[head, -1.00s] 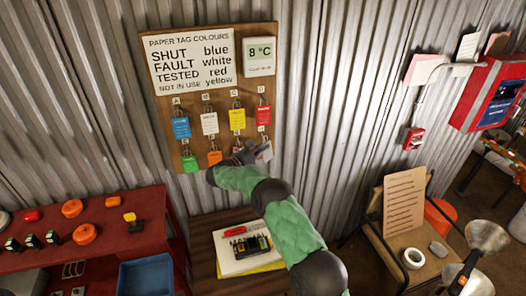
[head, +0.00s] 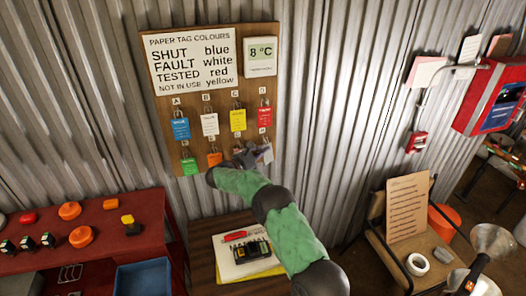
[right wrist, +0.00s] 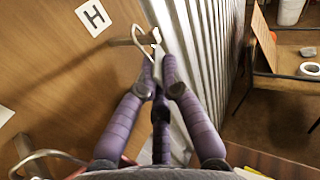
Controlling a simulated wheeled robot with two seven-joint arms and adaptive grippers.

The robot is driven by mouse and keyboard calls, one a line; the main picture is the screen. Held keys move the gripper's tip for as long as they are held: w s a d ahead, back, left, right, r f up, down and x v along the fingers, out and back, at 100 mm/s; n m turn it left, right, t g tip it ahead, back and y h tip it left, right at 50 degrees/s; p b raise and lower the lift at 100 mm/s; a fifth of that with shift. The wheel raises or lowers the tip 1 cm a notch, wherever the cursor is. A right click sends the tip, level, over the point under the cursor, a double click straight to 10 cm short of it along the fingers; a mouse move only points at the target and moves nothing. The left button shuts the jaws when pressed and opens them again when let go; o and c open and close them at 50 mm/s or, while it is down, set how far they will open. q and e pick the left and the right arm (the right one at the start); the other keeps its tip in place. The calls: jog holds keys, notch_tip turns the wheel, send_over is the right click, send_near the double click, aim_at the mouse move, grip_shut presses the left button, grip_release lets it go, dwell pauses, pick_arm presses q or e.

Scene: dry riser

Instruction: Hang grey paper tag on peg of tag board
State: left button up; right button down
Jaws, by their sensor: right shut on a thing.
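The tag board (head: 160,110) is a brown panel on the corrugated wall, with lettered pegs. A pale grey tag (head: 267,154) shows at its lower right, beside my right gripper (head: 246,158). In the right wrist view my right gripper (right wrist: 157,78) has its purple fingers closed together at the lower end of a metal wire loop (right wrist: 156,54). The loop reaches the peg (right wrist: 122,42) beside the letter H (right wrist: 94,16). I cannot tell whether it is fully over the peg. The tag's paper is hidden in the wrist view. My left gripper is out of view.
Blue (head: 181,129), white (head: 209,124), yellow (head: 238,120), red (head: 264,116), green (head: 189,167) and orange (head: 214,159) tags hang close by on the board. A small table (head: 203,257) stands below, a red bench (head: 95,262) at left.

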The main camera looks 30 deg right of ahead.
jog(key=c, duration=1.3)
grip_release()
jog(key=shift+a, duration=0.1)
jog(key=v, duration=1.2)
